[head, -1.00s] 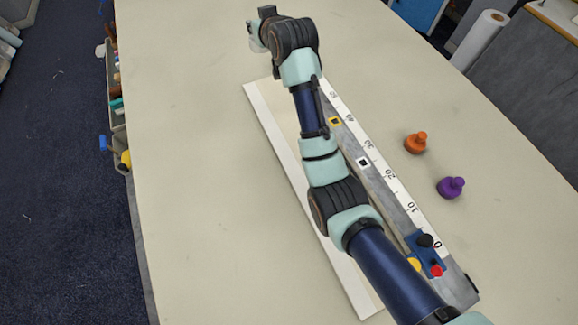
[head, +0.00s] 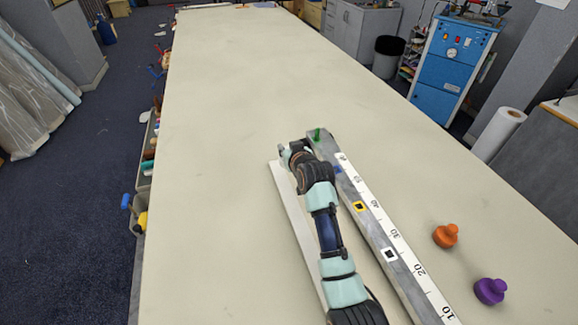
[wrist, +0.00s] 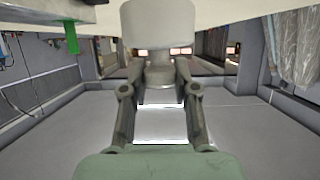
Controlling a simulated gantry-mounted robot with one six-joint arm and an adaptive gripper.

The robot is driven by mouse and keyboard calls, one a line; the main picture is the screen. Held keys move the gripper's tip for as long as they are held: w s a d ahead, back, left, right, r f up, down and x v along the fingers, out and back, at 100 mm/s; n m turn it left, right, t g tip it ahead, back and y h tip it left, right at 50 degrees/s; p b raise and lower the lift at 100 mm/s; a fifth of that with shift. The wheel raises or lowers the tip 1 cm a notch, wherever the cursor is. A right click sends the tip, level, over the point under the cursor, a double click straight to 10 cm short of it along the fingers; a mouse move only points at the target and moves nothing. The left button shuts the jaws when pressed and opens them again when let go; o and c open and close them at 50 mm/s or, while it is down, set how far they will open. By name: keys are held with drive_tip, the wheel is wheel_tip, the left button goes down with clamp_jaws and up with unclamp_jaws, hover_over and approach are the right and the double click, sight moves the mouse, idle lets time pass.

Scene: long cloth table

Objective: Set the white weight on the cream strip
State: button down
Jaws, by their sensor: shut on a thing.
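The white weight (wrist: 160,25) fills the top middle of the wrist view, with a wide body and a narrower neck. My gripper (wrist: 160,78) is shut on that neck. In the head view my gripper (head: 288,153) is at the far end of my arm, and the weight shows only as a small pale shape there. The cream strip (head: 299,225) lies lengthwise on the table, left of my arm, which covers part of it. The weight is near the strip's far end; I cannot tell whether it touches the strip.
A grey rail with a numbered scale (head: 403,250) runs along the strip's right side. It carries a yellow marker (head: 360,207) and a green peg (head: 317,135). An orange weight (head: 446,236) and a purple weight (head: 490,291) stand right of it. The table (head: 220,120) is clear left and beyond.

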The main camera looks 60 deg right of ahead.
drive_tip(key=shift+f+b, duration=0.5)
drive_tip(key=shift+f, duration=2.35)
drive_tip(key=shift+d, duration=0.1)
drive_tip(key=shift+f, duration=0.15)
drive_tip(key=c, duration=0.9)
unclamp_jaws()
drive_tip(key=shift+f, duration=0.1)
drive_tip(key=shift+s+a+r, duration=0.15)
drive_tip(key=shift+a+r, duration=0.05)
drive_tip(key=shift+r, duration=0.1)
drive_tip(key=p+v, duration=0.2)
drive_tip(key=v, duration=0.9)
drive_tip(key=shift+s+a+f+p, duration=0.15)
drive_tip(key=shift+a+p, duration=0.1)
drive_tip(key=shift+p, duration=0.15)
